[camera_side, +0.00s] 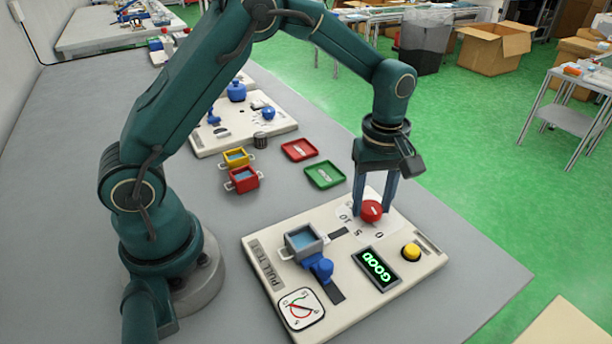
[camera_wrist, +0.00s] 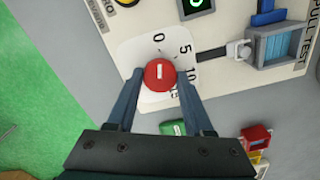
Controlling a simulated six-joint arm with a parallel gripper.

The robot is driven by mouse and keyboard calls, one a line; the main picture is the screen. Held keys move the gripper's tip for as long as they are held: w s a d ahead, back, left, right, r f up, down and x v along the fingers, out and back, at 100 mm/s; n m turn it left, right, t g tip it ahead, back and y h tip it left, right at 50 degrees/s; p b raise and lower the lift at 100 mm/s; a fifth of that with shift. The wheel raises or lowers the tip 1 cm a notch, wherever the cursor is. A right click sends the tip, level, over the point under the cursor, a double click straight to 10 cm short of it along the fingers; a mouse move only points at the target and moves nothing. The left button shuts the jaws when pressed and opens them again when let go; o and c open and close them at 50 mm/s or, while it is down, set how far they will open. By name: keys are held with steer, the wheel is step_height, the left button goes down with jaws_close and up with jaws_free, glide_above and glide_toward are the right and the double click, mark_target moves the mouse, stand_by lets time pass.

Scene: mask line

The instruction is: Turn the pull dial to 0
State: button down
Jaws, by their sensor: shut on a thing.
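The pull dial is a round red knob (camera_side: 371,211) on a pale scale plate of the PULL TEST panel (camera_side: 335,320). In the wrist view the dial (camera_wrist: 160,75) carries a short white line, which lies roughly in line with the 0 mark above it. The marks 5, 10 and 15 run down the dial's right side. My gripper (camera_side: 375,207) points down with one finger on each side of the dial. In the wrist view my gripper (camera_wrist: 160,76) is shut on the knob. The fingers hide part of the plate.
The panel also bears a lit GOOD display (camera_side: 376,269), a yellow button (camera_side: 411,251), a grey open box (camera_side: 304,242), a blue clamp (camera_side: 320,267) and a gauge (camera_side: 301,308). Green (camera_side: 324,175) and red (camera_side: 299,150) trays and small bins (camera_side: 242,180) lie behind it.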

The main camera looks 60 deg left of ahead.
mark_target(371, 207)
stand_by(0.3)
steer(key=shift+c, duration=1.5)
jaws_free()
steer(key=shift+r, duration=2.6)
steer(key=s+a+r+m+t, duration=0.15)
steer(key=s+r+t, duration=0.35)
steer(key=r, duration=0.6)
steer(key=s+f+m, duration=0.3)
steer(key=s+m, duration=0.9)
steer(key=shift+a+f+t, duration=0.3)
steer(key=shift+a, duration=0.05)
